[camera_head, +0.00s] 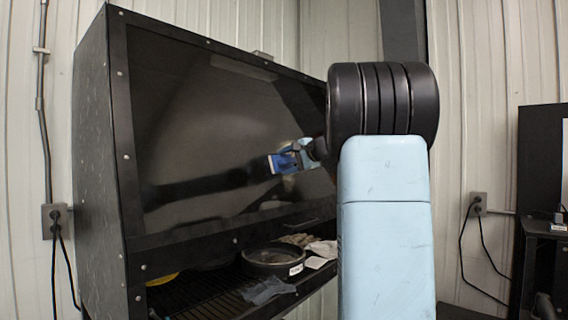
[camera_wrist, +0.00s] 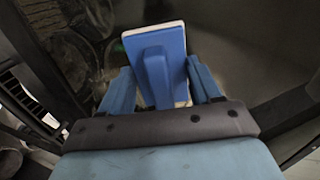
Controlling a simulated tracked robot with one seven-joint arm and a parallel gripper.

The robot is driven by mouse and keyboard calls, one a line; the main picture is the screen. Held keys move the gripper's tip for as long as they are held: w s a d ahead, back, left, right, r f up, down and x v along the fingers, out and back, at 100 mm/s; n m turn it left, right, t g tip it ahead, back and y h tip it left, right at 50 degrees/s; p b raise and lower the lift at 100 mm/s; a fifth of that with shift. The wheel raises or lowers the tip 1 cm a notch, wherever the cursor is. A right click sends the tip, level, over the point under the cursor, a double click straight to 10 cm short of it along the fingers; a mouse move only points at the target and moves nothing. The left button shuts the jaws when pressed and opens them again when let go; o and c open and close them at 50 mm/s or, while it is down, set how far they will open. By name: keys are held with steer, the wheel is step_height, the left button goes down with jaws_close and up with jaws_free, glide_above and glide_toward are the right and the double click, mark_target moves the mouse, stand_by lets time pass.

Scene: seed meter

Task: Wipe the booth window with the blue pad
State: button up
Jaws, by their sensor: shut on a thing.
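The booth window (camera_head: 215,110) is a dark, glossy, tilted pane in the black booth's front. My gripper (camera_head: 298,150) is in front of the pane's right part. It is shut on the blue pad (camera_head: 283,162), which faces the glass. In the wrist view the blue pad (camera_wrist: 155,52) shows a blue back with a raised handle and a pale edge. The handle sits between the two blue fingers of my gripper (camera_wrist: 163,88). The pad is close to the glass; I cannot tell whether it touches.
Below the window, a grated shelf (camera_head: 200,299) holds a round dark pan (camera_head: 272,260), pale gloves or cloths (camera_head: 322,249) and a grey rag (camera_head: 268,290). A yellow item (camera_head: 162,279) lies at the left. A wall outlet (camera_head: 478,204) with cables is at right.

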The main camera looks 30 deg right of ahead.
steer(key=shift+w+d, duration=1.55)
steer(key=shift+d, duration=2.7)
steer(key=shift+w+d, duration=1.5)
steer(key=shift+d, duration=2.75)
steer(key=s+a+r, duration=0.1)
steer(key=a+r, duration=0.1)
steer(key=a, duration=0.5)
steer(key=shift+s+a+r, duration=0.15)
steer(key=shift+s+r, duration=0.1)
steer(key=shift+a, duration=0.1)
steer(key=s+a, duration=0.5)
steer(key=a, duration=0.8)
steer(key=shift+a, duration=0.2)
